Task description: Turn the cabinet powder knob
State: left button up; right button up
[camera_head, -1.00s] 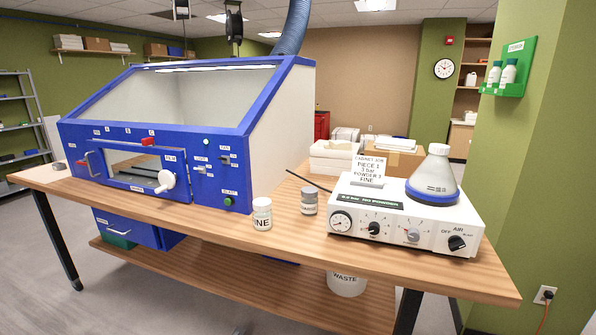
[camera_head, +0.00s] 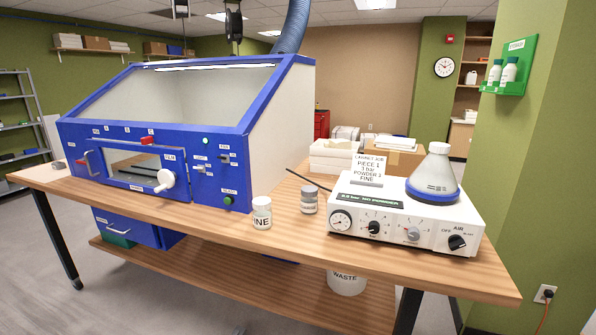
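A white control unit (camera_head: 350,205) stands on the right of the wooden bench. Its front has a round gauge (camera_head: 341,220), a black knob (camera_head: 374,227), a grey knob (camera_head: 412,234) and a larger black AIR knob (camera_head: 457,242). The small labels by the two middle knobs are too small to read, so I cannot tell which is the powder knob. The dark display (camera_head: 371,202) seems to read "NO POWDER". A card (camera_head: 369,168) on top reads roughly "CABINET JOB, PIECE 1, 3 bar, POWDER 2, FINE". Neither of my grippers is in view.
A flask with blue powder (camera_head: 436,175) sits on the unit. Two small jars (camera_head: 262,213) (camera_head: 309,200) stand to its left. A blue cabinet (camera_head: 222,150) fills the bench's left. A waste bucket (camera_head: 346,283) is below. The bench front before the unit is clear.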

aim_at(412, 233)
jog(key=i+l+z, duration=0.15)
jog(key=i+l, duration=0.65)
